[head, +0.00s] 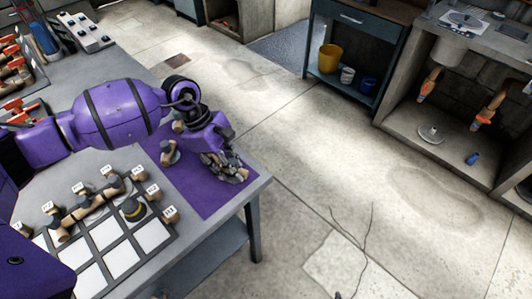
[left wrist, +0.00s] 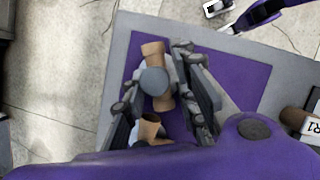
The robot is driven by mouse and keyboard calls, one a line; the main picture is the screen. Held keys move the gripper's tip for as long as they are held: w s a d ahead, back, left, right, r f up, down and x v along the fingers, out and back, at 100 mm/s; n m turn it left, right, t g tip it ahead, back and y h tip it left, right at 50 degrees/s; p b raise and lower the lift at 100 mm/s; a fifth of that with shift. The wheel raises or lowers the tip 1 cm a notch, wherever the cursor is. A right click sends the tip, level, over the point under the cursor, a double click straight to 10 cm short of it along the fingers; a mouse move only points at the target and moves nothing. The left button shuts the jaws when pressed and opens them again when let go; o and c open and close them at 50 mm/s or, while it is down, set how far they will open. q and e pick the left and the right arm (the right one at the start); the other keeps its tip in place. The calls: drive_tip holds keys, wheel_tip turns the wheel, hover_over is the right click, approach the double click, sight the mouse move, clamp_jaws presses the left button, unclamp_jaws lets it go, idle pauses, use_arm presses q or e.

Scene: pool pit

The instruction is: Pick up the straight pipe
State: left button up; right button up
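My left gripper (head: 222,170) is over the purple mat (head: 205,198) at the table's corner. In the left wrist view my left gripper (left wrist: 165,100) is open, with one finger on each side of a tan pipe piece with a grey rounded middle (left wrist: 154,80). I cannot tell whether the fingers touch it, or whether it is the straight pipe. The gripper hides this piece in the head view. A second tan pipe piece (head: 169,154) stands on the mat close by. It also shows, partly hidden, near the gripper's base (left wrist: 148,130). My right gripper is not clearly visible.
A board with white squares (head: 120,257) and several labelled pipe pieces (head: 170,213) lies beside the mat. A purple arm part of mine (left wrist: 265,12) shows at the wrist view's top right. The floor beyond the table is open. A shelf with buckets (head: 329,60) stands behind.

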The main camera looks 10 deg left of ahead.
use_arm(q)
clamp_jaws()
drive_tip(key=shift+r, duration=0.1)
